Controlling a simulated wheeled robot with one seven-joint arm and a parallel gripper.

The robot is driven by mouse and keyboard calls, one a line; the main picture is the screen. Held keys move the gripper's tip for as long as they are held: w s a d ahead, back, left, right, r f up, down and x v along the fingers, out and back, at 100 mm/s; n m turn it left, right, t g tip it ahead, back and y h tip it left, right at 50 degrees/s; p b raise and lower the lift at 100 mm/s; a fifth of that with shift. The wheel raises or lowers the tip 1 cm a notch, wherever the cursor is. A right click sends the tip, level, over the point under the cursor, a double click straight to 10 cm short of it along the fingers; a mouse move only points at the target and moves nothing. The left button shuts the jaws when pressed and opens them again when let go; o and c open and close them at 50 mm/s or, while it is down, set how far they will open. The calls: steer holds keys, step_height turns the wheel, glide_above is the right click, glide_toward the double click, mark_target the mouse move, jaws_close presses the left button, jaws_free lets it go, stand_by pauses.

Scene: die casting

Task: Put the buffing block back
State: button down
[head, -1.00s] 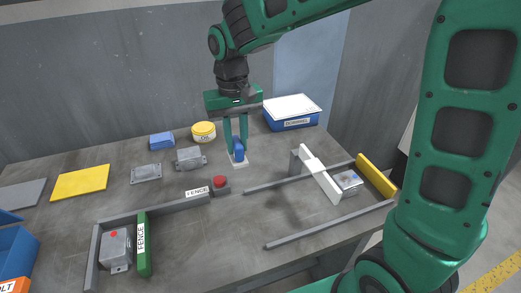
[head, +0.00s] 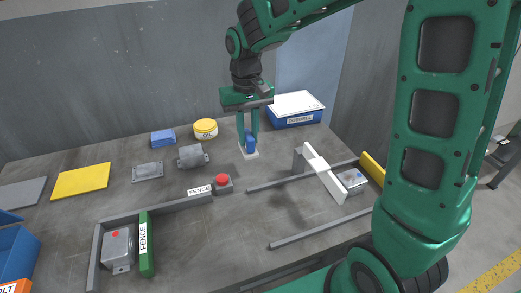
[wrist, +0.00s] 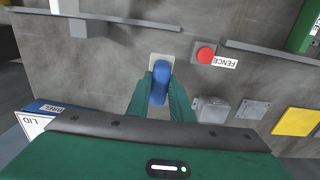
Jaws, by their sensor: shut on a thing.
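The buffing block has a rounded blue body (head: 250,142) over a flat pale pad (head: 251,154). My gripper (head: 248,138) points down and is shut on the blue body, with one finger on each side. In the wrist view the blue body (wrist: 160,85) sits between my gripper's fingers (wrist: 160,88), and the pale pad (wrist: 161,62) shows past it. The pad is at or just above the grey table; I cannot tell if it touches.
A lidded blue box (head: 294,110) stands behind right; a yellow tin (head: 205,128), blue block (head: 163,138) and grey castings (head: 193,156) lie left. A red button (head: 222,180), rails (head: 305,176) and white bar (head: 324,172) are in front. Bare table surrounds the pad.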

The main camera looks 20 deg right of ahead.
steer(key=shift+w+d+f, duration=0.55)
steer(key=shift+d+f, duration=0.55)
steer(key=shift+f, duration=0.3)
steer(key=shift+w+d+f, duration=0.6)
steer(key=shift+d+f, duration=0.55)
steer(key=shift+f, duration=0.3)
steer(key=shift+w+d+f, duration=0.55)
steer(key=shift+d+f, duration=0.55)
steer(key=shift+f, duration=0.3)
steer(key=c, duration=1.6)
jaws_free()
steer(key=shift+f, duration=0.1)
step_height(320, 180, up, 12)
steer(key=shift+r, duration=0.15)
